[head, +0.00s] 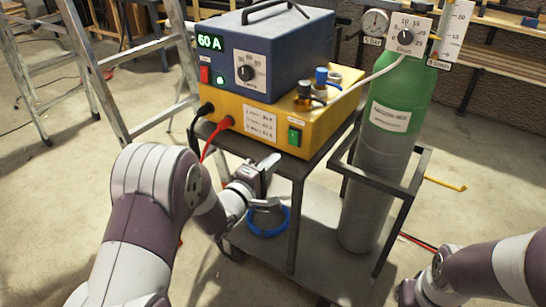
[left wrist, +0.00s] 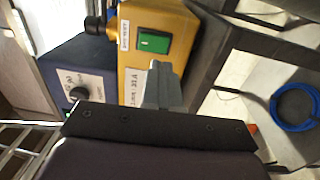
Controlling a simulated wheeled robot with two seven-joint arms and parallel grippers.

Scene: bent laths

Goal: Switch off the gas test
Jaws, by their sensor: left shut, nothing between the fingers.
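The green rocker switch (head: 295,136) sits on the front of the yellow box (head: 262,121), near its right end, with a small label above it. In the left wrist view the switch (left wrist: 154,41) shows close up, beyond the fingertips. I cannot tell which way the rocker is tipped. My left gripper (head: 270,163) is shut and empty, below and left of the switch and apart from it. Its closed fingers (left wrist: 162,88) show in the left wrist view, pointing toward the yellow box. My right arm comes in at the lower right; its gripper is barely visible (head: 408,292).
A blue power unit (head: 268,55) reading 60 A stands on the yellow box. Black and red cables (head: 207,142) plug in at its left. The cart frame (head: 295,215) lies below. A green-topped gas cylinder (head: 395,120) stands right, a ladder (head: 100,70) left.

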